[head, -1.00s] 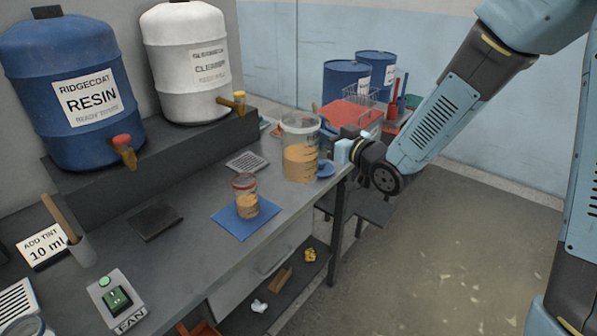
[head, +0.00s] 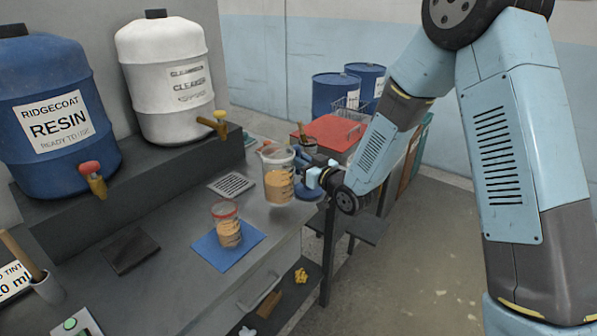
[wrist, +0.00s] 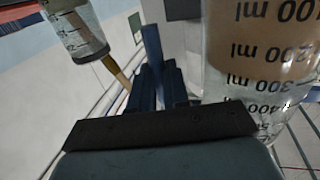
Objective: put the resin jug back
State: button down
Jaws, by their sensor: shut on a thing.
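The resin jug (head: 279,184) is a clear container with tan resin in its lower part, close to the bench's right edge. It also fills the right side of the wrist view (wrist: 258,50), with its millilitre marks upside down. My gripper (head: 308,177) reaches it from the right and is shut on its side away from the drums. Its dark fingers show in the wrist view (wrist: 157,88). Whether the jug's base touches the bench is hard to tell. A smaller red-rimmed cup (head: 228,232) of tan resin stands on a blue mat (head: 208,252).
A blue resin drum (head: 55,115) and a white cleaner drum (head: 165,80) stand on a raised shelf with taps over the bench. A red-topped cart (head: 330,137) stands behind.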

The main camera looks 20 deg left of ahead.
aim_at(297, 171)
jog(key=shift+s+a+f, duration=0.1)
jog(key=shift+a+f, duration=0.15)
jog(key=shift+f, duration=0.65)
jog(key=shift+a+f, duration=0.25)
jog(key=shift+f, duration=0.65)
jog(key=c, duration=1.1)
grip_release()
jog(key=v, duration=1.2)
